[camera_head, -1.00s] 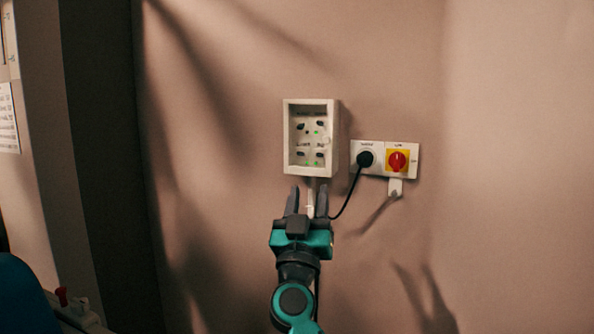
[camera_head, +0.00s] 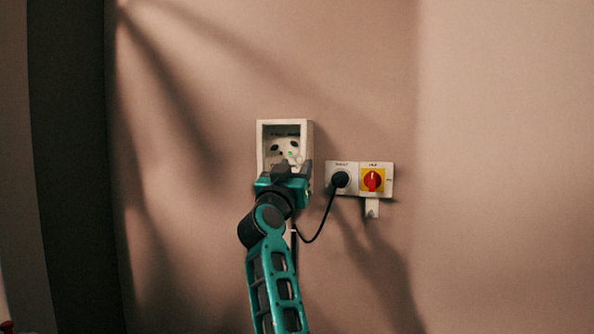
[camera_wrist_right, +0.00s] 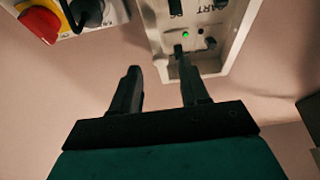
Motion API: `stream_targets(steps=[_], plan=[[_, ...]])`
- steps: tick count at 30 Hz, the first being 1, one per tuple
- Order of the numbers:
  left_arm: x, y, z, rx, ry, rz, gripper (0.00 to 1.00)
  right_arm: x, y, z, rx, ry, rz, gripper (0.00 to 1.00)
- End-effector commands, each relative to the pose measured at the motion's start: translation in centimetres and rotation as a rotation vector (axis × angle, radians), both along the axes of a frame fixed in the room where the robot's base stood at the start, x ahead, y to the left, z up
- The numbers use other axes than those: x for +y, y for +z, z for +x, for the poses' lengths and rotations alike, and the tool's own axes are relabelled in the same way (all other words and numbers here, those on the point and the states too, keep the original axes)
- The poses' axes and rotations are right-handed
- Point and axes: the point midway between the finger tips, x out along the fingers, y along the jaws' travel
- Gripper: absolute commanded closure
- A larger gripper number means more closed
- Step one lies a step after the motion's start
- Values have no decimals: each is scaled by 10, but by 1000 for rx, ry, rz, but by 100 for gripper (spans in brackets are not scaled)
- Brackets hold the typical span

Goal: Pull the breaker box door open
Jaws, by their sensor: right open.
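The breaker box (camera_head: 308,135) is a pale box on the wall with a raised frame around a recessed face with dark switches and green lights. I cannot make out a separate door panel or whether one is clear and shut. My right gripper (camera_head: 292,168) is in front of the box's lower part and hides it. In the right wrist view the box (camera_wrist_right: 238,38) is at the upper right, and my right gripper (camera_wrist_right: 158,62) is open, with one finger over the box's edge area and the other over bare wall. Contact cannot be told. My left gripper is out of view.
Right of the box is a wall plate with a black plug (camera_head: 340,180) and a red and yellow rotary switch (camera_head: 373,180). The plug's black cable (camera_head: 322,224) hangs close to my right arm. A dark vertical panel (camera_head: 68,170) stands at the left. The wall is otherwise clear.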

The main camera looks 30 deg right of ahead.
Motion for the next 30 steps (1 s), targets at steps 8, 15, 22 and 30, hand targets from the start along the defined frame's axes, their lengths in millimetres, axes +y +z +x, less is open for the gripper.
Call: stream_targets(steps=[8,15,22,30], plan=[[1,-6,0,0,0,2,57,-14,8,13,-1,2,-1,55],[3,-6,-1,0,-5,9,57,-15,9,14,0,2,-1,55],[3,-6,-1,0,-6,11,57,-15,8,14,0,2,-1,73],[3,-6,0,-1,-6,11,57,-15,8,13,0,2,-1,99]])
